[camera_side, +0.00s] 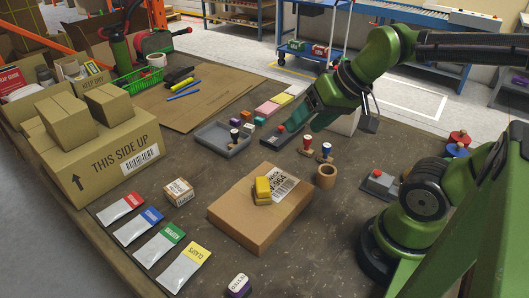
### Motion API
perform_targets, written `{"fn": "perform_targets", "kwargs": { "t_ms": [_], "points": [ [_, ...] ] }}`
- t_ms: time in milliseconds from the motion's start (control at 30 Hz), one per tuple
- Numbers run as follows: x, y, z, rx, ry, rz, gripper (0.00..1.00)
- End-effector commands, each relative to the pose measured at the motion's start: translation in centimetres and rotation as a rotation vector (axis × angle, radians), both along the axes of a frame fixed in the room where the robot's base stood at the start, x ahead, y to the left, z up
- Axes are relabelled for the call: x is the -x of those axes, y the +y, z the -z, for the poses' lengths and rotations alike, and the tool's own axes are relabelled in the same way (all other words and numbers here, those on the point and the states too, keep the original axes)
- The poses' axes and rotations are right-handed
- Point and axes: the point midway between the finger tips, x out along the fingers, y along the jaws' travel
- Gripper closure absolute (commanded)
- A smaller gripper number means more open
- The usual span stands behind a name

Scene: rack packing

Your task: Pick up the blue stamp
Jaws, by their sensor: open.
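A stamp with a blue handle (326,149) stands upright on the dark table, right of the middle. A stamp with a red handle (308,141) stands just left of it. A dark-handled stamp (234,136) stands at the grey tray (215,145). My gripper (292,121) comes down from the upper right, above and to the left of the blue stamp and apart from it. It is open. Its fingertips are small and dark here, and I cannot tell exactly what lies between them.
A round brown holder (326,176) stands just in front of the blue stamp. A cardboard box (245,223) with yellow items (263,190) on it lies in front. A grey box with a red button (379,183) is at right. Bare table lies between them.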

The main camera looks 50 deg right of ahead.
Motion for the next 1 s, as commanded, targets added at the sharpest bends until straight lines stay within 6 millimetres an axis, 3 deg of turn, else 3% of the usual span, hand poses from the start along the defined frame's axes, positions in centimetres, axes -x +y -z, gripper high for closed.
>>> {"fn": "perform_targets", "kwargs": {
  "t_ms": [200,300,433,500,633,733,1000],
  "points": [
    [-2.5,-9.7,3.2,0.068,0.227,0.13,0.39],
    [-2.4,-14.4,4.7,0.109,0.33,0.095,0.39],
    [-1.8,-18.9,6.2,0.153,0.43,-0.012,0.39],
    [-1.8,-19.9,6.2,0.183,0.45,-0.092,0.39],
    [-1.9,-20.0,5.8,0.226,0.451,-0.196,0.39],
    [-1.9,-19.9,6.5,0.229,0.453,-0.225,0.39],
    [-2.4,-19.9,11.9,0.227,0.456,-0.226,0.39]
  ]
}}
